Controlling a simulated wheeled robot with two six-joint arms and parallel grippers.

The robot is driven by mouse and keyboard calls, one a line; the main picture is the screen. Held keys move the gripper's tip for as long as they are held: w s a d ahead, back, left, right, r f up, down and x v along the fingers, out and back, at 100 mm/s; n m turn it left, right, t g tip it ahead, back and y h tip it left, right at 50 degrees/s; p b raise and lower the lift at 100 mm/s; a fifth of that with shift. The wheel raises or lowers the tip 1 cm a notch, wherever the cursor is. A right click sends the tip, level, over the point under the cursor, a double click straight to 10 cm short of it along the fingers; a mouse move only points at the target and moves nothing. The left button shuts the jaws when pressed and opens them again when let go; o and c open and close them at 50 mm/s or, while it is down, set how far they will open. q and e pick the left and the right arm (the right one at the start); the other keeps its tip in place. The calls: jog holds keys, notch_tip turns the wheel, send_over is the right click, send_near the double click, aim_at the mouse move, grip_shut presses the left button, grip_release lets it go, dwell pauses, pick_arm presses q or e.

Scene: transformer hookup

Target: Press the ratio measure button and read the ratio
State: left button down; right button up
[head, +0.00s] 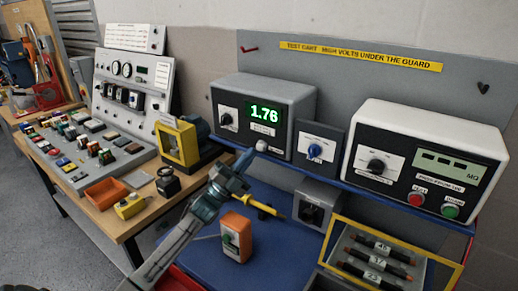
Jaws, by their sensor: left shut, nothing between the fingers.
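The ratio meter (290,100) is a grey box with a dark front on the blue cart's shelf. Its green display (263,112) reads 1.76. A dark knob (226,119) is at the left of its front, and a pale round button (262,146) is low on the front. My left gripper (246,157) is shut and empty, its tip just below and left of the button. I cannot tell whether it touches the button. My right gripper is not in view.
A white-topped insulation tester (430,120) with red and green buttons stands at right. A blue-knob switch box (318,152) is between the meters. An orange device (236,238) and a yellow-framed guard box (440,262) are below. A wooden bench (125,225) is left.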

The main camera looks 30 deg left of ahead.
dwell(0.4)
pick_arm(q)
jog(key=shift+w+b, duration=0.35)
jog(key=shift+w, duration=0.15)
